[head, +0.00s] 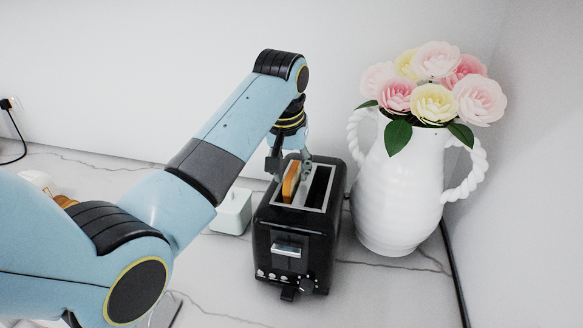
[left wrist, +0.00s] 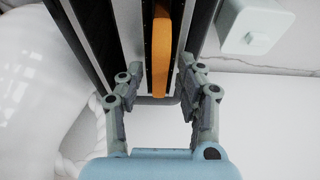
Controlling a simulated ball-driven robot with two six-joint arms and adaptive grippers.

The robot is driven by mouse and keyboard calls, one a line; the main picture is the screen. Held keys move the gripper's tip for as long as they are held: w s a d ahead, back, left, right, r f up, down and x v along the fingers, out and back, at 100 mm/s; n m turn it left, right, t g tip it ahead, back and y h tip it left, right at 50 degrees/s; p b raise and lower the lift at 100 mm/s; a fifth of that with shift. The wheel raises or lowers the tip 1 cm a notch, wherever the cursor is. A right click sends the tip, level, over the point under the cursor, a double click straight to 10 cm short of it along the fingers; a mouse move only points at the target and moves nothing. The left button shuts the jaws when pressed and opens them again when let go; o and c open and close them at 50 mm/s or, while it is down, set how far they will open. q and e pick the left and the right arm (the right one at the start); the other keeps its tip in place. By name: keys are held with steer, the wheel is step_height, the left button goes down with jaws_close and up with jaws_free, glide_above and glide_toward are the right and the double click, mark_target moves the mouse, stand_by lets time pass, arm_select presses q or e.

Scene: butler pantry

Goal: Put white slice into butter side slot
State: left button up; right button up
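The black toaster (head: 296,232) stands on the counter with two long slots on top. A slice (head: 291,181) with an orange-brown edge stands upright in the slot nearer the butter dish; its faces are mostly hidden, so I cannot tell whether it is white. The left wrist view also shows the slice (left wrist: 161,55) in that slot, with the other slot empty. My left gripper (left wrist: 158,85) is open above the toaster's far end, its fingers apart on either side of the slice's line. The pale butter dish (head: 232,211) stands left of the toaster. My right gripper is out of view.
A white vase (head: 396,205) with twisted handles and flowers (head: 433,88) stands close to the right of the toaster. A black cord (head: 453,265) runs along the right. A brown item (head: 65,201) is partly hidden behind my left arm. A wall closes the back.

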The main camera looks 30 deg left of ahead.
arm_select(q)
steer(key=shift+o, duration=0.2)
steer(key=shift+r, duration=0.15)
steer(key=v, duration=0.7)
steer(key=shift+s+r, duration=0.1)
